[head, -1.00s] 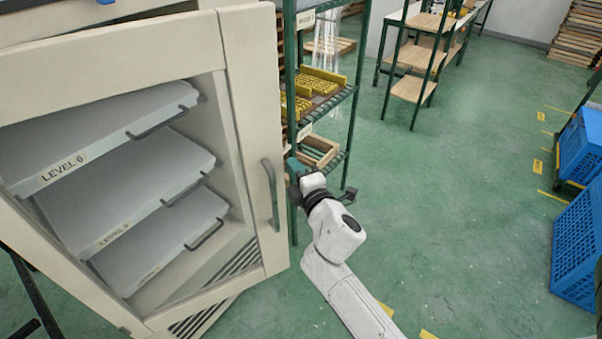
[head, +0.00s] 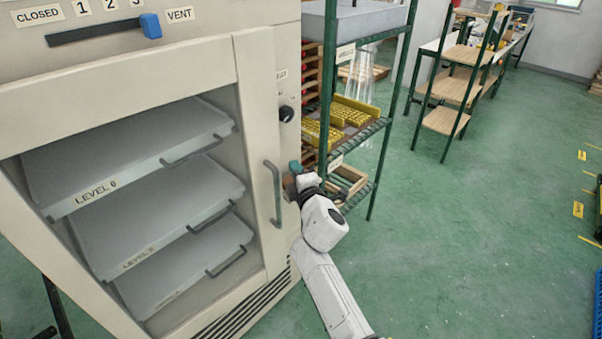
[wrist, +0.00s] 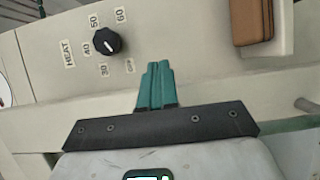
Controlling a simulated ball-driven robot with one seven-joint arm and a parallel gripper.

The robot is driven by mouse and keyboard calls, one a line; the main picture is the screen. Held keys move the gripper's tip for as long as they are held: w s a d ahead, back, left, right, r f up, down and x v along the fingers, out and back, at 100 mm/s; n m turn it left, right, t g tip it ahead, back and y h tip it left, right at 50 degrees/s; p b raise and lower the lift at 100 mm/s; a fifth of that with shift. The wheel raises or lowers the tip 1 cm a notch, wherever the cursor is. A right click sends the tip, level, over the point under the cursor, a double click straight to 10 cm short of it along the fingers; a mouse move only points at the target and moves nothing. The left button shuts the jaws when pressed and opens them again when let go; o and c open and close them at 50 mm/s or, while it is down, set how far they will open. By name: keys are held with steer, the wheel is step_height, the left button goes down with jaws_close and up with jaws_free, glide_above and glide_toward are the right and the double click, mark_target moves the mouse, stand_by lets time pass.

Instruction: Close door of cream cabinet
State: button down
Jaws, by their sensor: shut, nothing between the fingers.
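The cream cabinet (head: 190,35) stands at the left. Its windowed door (head: 255,110) looks flush or nearly flush with the cabinet front; I cannot tell whether a small gap is left. The door's grey vertical handle (head: 274,195) is on its right side. My gripper (head: 295,167) is just right of the handle, by the cabinet's right front edge. In the wrist view its teal fingers (wrist: 155,85) are together and empty, in front of the cream surface. Whether they touch it is unclear.
A black heat knob (head: 286,113) is on the cabinet front above my gripper, and a blue vent slider (head: 151,25) is at the top. Labelled trays (head: 150,200) show through the window. A green shelf rack (head: 385,130) stands close at right. Open floor (head: 480,230) lies beyond.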

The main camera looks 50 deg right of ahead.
steer(key=shift+w+d+n+t+y+p, duration=0.15)
steer(key=shift+w+n+y+p, duration=0.15)
steer(key=shift+w, duration=1.05)
steer(key=shift+w+d+n+t+y+p, duration=0.1)
steer(key=shift+w+d+n+t+y, duration=0.2)
steer(key=shift+w, duration=1.1)
steer(key=shift+w+d+n+t+y+p, duration=0.15)
steer(key=shift+w+y, duration=0.25)
steer(key=shift+w, duration=0.95)
steer(key=shift+a, duration=0.1)
